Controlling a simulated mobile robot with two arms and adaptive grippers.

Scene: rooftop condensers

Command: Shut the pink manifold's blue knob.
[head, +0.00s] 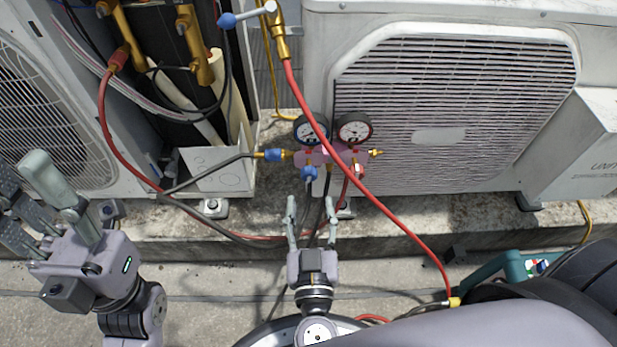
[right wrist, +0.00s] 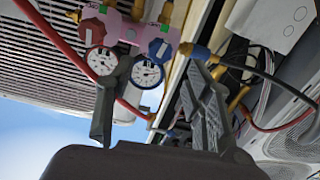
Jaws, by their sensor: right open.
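The pink manifold (head: 337,155) is mounted low in front of the right condenser, with two round gauges above it. Its blue knob (head: 309,173) sits at the lower left of the body and its red knob (head: 358,170) at the lower right. In the right wrist view the pink manifold (right wrist: 130,31) is upside down, with the blue knob (right wrist: 160,49) between the finger directions, beyond the tips. My right gripper (head: 311,203) is open and empty just below the blue knob, apart from it. My left gripper (head: 24,172) is open and empty at the far left.
A red hose (head: 345,170) crosses in front of the manifold and runs down right. A dark hose (head: 215,168) joins its left blue fitting. A teal-handled item (head: 512,265) is at lower right.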

